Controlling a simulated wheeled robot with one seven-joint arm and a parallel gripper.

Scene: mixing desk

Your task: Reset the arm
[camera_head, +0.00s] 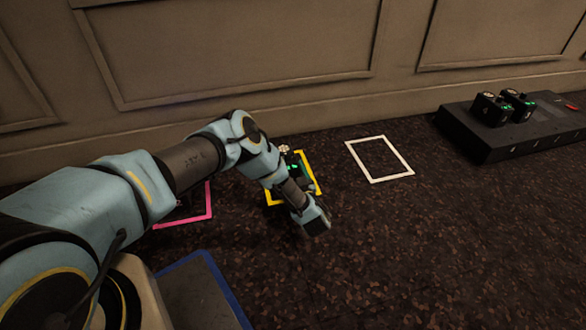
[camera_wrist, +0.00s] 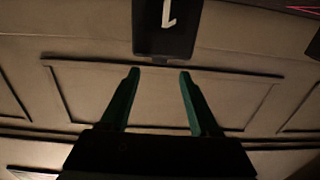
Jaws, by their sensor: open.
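My arm reaches in from the lower left of the head view. My gripper (camera_head: 314,222) hangs just in front of the yellow square outline, and its fingers cannot be made out there. In the wrist view my gripper (camera_wrist: 160,76) has two green fingers standing well apart with nothing between them. A black piece with a white mark (camera_wrist: 166,28) shows beyond the fingertips, apart from them; I cannot tell what it is.
A dark device with green lights (camera_head: 296,167) sits in the yellow outline (camera_head: 313,177), partly behind my arm. The white outline (camera_head: 378,180) is empty. The pink outline (camera_head: 209,200) is mostly hidden. Two small black devices (camera_head: 490,109) stand on a black platform (camera_head: 500,148) at right.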

